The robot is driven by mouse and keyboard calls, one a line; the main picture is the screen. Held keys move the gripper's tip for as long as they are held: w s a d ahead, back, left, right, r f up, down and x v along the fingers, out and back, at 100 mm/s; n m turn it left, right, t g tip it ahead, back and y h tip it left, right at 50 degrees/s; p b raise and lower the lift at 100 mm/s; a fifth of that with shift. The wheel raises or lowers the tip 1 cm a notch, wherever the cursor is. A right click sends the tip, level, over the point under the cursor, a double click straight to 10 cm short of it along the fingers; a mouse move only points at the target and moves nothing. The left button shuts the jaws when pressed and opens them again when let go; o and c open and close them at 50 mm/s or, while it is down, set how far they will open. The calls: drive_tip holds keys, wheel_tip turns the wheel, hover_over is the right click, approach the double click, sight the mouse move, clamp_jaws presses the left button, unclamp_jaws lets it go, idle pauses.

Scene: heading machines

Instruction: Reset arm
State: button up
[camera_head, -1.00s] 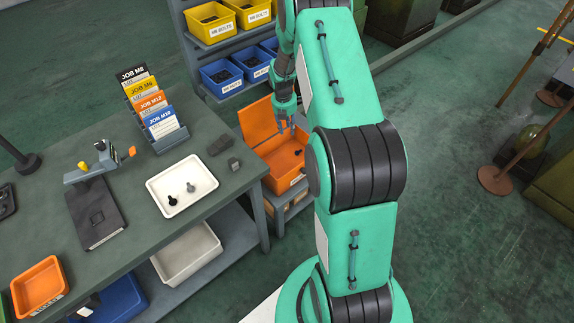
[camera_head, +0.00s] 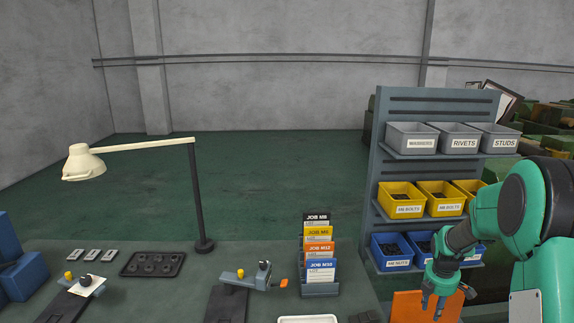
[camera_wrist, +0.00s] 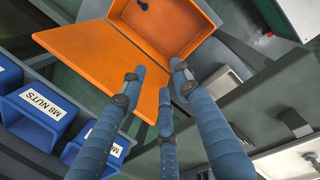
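My gripper (camera_head: 433,304) is at the lower right of the head view, at the end of my green arm, in front of an orange panel (camera_head: 408,306). In the wrist view, its three blue fingers (camera_wrist: 160,80) are spread apart with nothing between them. They point toward an open orange box (camera_wrist: 190,25) with a flat orange flap (camera_wrist: 100,60). A small dark piece (camera_wrist: 142,4) lies inside the box. The gripper appears apart from the box.
A rack (camera_head: 379,160) holds grey, yellow and blue bins close behind my arm. The bench (camera_head: 180,295) carries a lamp (camera_head: 84,164), a job card holder (camera_head: 319,288), a black tray (camera_head: 152,264) and a white tray (camera_head: 307,319). Blue bins (camera_wrist: 38,108) show beside my fingers in the wrist view.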

drive_tip(key=s+a+r+m+t, duration=0.1)
drive_tip(key=s+a+r+m, duration=0.4)
drive_tip(key=a+r, duration=0.5)
drive_tip(key=s+a+r+m+t, duration=0.1)
drive_tip(key=s+a+r+m, duration=0.2)
drive_tip(key=s+a+r, duration=0.75)
drive_tip(key=s+a+r+m+t, duration=0.1)
drive_tip(key=s+a+r+m, duration=0.3)
drive_tip(key=s, duration=0.5)
drive_tip(key=s+a+r+m+t+y, duration=0.1)
drive_tip(key=s+a+r+m, duration=0.3)
drive_tip(key=s, duration=0.5)
drive_tip(key=shift+s+a+r+y, duration=0.3)
drive_tip(key=shift+s+a, duration=0.1)
drive_tip(key=shift+a, duration=0.85)
drive_tip(key=shift+c, duration=0.5)
